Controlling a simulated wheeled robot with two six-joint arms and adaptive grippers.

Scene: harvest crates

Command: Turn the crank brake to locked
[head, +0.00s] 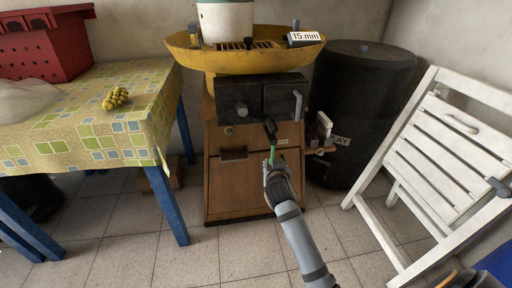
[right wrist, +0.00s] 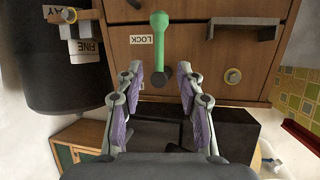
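The crank brake is on the front of the wooden cabinet (head: 225,182). A LOCK label (right wrist: 141,39) is beside the arm. My right gripper (head: 271,164) is in front of the cabinet at the crank. My left gripper is out of view.
A yellow pan (head: 190,58) tops the cabinet, with a 15 mm tag (head: 305,36). A black drum (head: 362,95) and white folding chair (head: 440,140) stand right. A table (head: 75,120) with a red crate (head: 45,50) stands left. The tiled floor in front is mostly clear.

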